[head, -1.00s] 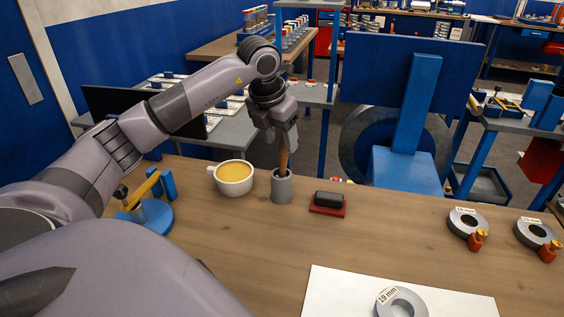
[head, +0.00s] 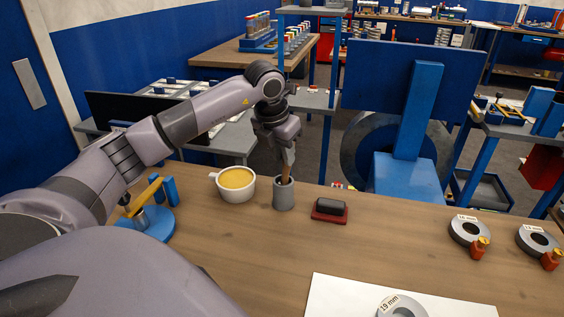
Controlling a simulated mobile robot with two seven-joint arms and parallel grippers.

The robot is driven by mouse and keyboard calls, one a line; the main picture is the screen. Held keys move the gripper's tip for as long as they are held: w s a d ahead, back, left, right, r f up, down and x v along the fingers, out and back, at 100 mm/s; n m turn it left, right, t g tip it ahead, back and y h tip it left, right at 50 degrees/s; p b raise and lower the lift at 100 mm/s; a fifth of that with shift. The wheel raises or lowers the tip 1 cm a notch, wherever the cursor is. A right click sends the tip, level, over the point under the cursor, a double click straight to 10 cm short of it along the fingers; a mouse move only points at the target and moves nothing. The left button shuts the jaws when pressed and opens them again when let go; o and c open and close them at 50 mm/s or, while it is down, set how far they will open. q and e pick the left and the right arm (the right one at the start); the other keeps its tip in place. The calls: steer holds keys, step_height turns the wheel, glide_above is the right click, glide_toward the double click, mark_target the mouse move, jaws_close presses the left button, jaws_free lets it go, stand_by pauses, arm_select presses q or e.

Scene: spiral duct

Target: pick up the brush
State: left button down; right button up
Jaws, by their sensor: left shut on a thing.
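The brush shows as a brown wooden handle (head: 285,171) standing upright in a grey cylindrical cup (head: 284,195) near the far edge of the wooden table. Its lower end is hidden inside the cup. My left gripper (head: 286,158) is above the cup, pointing down, and shut on the upper part of the handle. The fingers hide the handle's top. My right gripper is not in view.
A white mug of yellow liquid (head: 235,183) stands just left of the cup. A dark block on a red base (head: 329,210) lies to its right. A blue-based stand (head: 150,222) is at left. Ring gauges (head: 470,231) lie at right. The table's middle is clear.

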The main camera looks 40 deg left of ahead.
mark_target(285, 171)
arm_select(q)
steer(key=shift+w+d+r, duration=0.1)
steer(key=shift+d, duration=0.25)
steer(key=shift+r, duration=0.25)
step_height(285, 171, up, 19)
steer(key=p, duration=0.1)
steer(key=shift+a+r, duration=0.15)
stand_by(0.6)
